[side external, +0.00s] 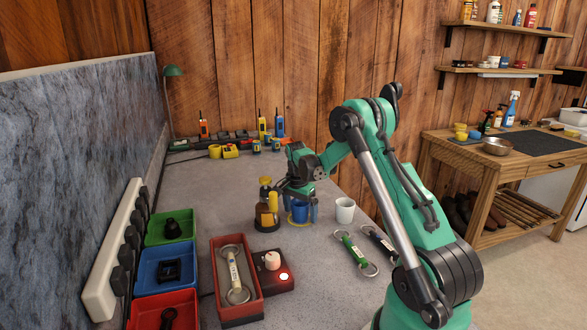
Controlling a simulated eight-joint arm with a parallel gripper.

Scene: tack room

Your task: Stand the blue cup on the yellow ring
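The blue cup (300,212) stands upright in the middle of the grey table, below my gripper. The yellow ring (291,222) shows as a thin yellow edge around the foot of the cup. The cup appears to be on or just above the ring; I cannot tell whether it touches. My gripper (301,208) points down with its fingers on either side of the cup. Whether the fingers press on the cup or stand slightly apart from it is too small to tell.
A white cup (345,210) stands close to the right. A dark holder with yellow items (267,215) is close to the left. A green-handled tool (354,252) lies in front right. A red tray (237,306) and coloured bins are at front left. Radios and chargers line the back.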

